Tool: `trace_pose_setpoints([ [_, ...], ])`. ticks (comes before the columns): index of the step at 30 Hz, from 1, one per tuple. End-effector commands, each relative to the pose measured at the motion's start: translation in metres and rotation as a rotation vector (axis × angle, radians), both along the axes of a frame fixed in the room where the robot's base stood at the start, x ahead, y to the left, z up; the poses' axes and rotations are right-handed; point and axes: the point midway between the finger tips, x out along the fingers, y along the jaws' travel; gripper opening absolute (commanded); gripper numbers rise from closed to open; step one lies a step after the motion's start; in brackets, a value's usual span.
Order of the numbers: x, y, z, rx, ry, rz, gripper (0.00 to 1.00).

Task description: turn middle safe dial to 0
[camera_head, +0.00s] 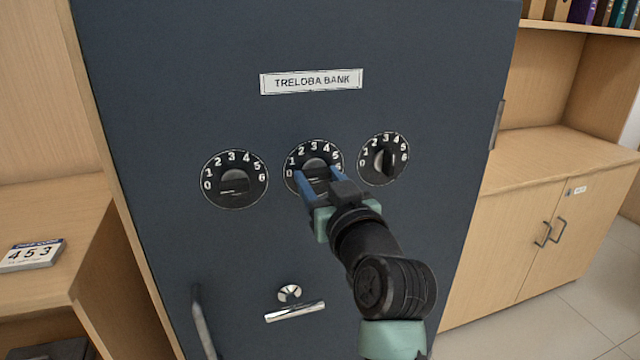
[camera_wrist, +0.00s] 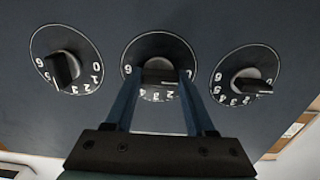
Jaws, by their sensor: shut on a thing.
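The dark safe door carries three round dials with white numerals 0 to 6. My gripper (camera_head: 316,182) is shut on the knob of the middle dial (camera_head: 314,150), its blue fingers on either side of it. In the wrist view the fingers (camera_wrist: 159,85) straddle the middle dial's knob (camera_wrist: 160,73), whose ridge lies roughly level. The fingers hide part of the dial, and I cannot tell its exact reading. The left dial (camera_head: 235,180) has its ridge roughly level. The right dial (camera_head: 384,158) has its ridge near upright.
A nameplate (camera_head: 311,82) reads TRELOBA BANK above the dials. Below them are a keyhole (camera_head: 289,292), a metal bar (camera_head: 294,311) and a door handle (camera_head: 203,322). A wooden cabinet (camera_head: 540,230) is at right.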

Motion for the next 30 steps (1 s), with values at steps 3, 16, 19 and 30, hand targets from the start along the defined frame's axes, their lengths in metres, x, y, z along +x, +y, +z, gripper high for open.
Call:
trace_pose_setpoints([
  [3, 0.0, 0.0, -0.0009, -0.013, -0.002, 0.0, 0.0],
  [16, 0.0, 0.0, -0.0006, -0.017, -0.003, 0.0, 0.64],
  [19, 0.0, 0.0, -0.0005, -0.016, -0.003, 0.0, 0.82],
  [30, -0.0025, -0.001, -0.0003, -0.013, -0.003, 0.0, 0.85],
])
